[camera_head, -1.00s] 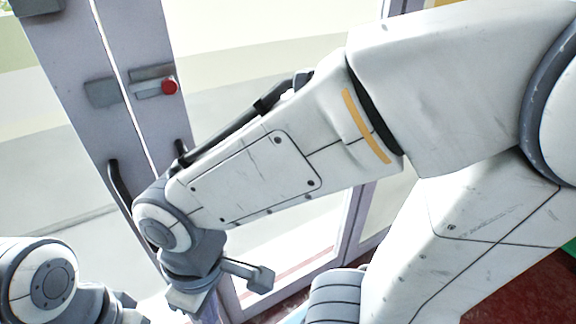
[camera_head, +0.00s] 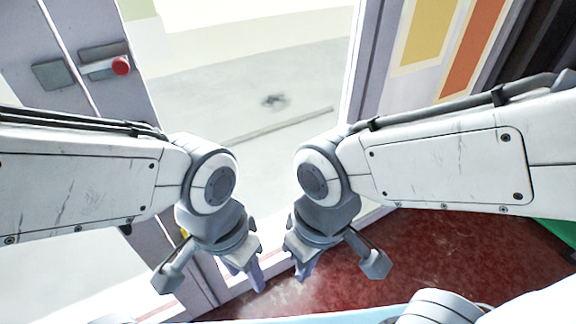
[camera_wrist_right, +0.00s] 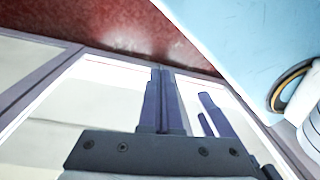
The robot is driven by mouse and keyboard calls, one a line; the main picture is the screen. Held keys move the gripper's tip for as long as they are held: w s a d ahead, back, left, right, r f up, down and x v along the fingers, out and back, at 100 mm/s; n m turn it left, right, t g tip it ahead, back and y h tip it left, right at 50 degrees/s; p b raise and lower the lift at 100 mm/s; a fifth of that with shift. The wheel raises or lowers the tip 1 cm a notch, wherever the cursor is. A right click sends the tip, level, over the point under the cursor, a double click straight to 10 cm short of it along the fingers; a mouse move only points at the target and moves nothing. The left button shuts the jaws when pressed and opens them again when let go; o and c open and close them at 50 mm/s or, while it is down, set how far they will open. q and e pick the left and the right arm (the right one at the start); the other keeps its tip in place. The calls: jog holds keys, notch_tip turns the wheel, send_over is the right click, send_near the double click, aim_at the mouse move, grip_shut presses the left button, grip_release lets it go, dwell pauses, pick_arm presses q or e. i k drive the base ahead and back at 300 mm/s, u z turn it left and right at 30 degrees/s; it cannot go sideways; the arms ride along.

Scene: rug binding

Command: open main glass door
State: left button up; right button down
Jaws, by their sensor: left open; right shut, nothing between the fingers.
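The glass door (camera_head: 104,28) has lilac-grey frames and clear panes. Two door leaves meet at a narrow gap at the left of the head view. A grey latch with a red knob (camera_head: 121,66) sits on the right leaf, and a grey plate (camera_head: 54,75) is on the left leaf. My left gripper (camera_head: 254,278) is open and empty, low in front of the right leaf. My right gripper (camera_head: 303,270) is shut and empty, just right of it; its closed fingers show in the right wrist view (camera_wrist_right: 163,72).
A dark red floor (camera_head: 440,260) lies at the lower right. A wall panel with yellow (camera_head: 425,35) and orange (camera_head: 470,45) strips stands right of the door. A light blue surface (camera_wrist_right: 225,45) fills the upper right of the right wrist view.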

aim_at(89, 31)
jog(key=z, duration=1.05)
jog(key=k, duration=0.95)
jog(key=u, duration=1.3)
jog(key=i, duration=0.5)
